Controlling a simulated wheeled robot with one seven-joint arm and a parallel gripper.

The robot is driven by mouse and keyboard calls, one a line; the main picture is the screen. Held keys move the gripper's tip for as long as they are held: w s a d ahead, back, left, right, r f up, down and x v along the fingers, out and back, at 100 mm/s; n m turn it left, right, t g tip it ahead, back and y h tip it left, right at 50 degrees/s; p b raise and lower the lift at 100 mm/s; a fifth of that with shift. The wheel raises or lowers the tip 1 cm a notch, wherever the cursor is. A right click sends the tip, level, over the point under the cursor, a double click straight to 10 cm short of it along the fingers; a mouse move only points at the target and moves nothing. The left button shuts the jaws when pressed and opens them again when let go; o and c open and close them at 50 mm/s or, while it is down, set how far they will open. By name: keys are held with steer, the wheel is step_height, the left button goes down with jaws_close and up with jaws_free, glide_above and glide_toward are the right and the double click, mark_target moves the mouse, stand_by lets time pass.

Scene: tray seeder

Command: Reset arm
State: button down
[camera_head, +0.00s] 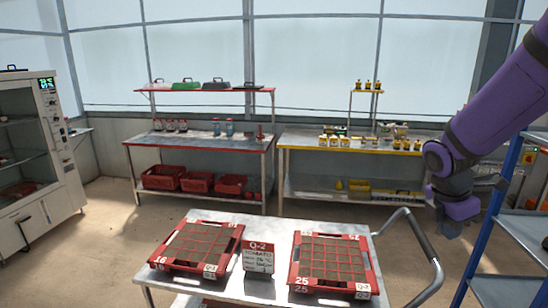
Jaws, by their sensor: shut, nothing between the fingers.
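My arm, purple with dark joints, reaches in from the upper right. The fingers are small and hard to make out. On the cart lie two red seed trays with dark soil cells, the left tray (238,233) and the right tray (294,262). A red sign (258,257) reading Q-2 stands between them. My gripper touches none of these.
The cart's grey handle (422,242) curves just left of my gripper. A blue-framed rack (483,245) stands close on the right. Two workbenches, the red-edged bench (190,141) and the yellow-edged bench (300,133), line the back wall. A white cabinet (66,140) stands left. Floor between is open.

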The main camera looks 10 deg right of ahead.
steer(key=s+a+r+m+t+y, duration=0.3)
steer(key=s+a+r+m+t, duration=0.2)
steer(key=s+a+r+m, duration=0.7)
step_height(320, 180, up, 2)
steer(key=s+m, duration=0.1)
steer(key=m, duration=0.5)
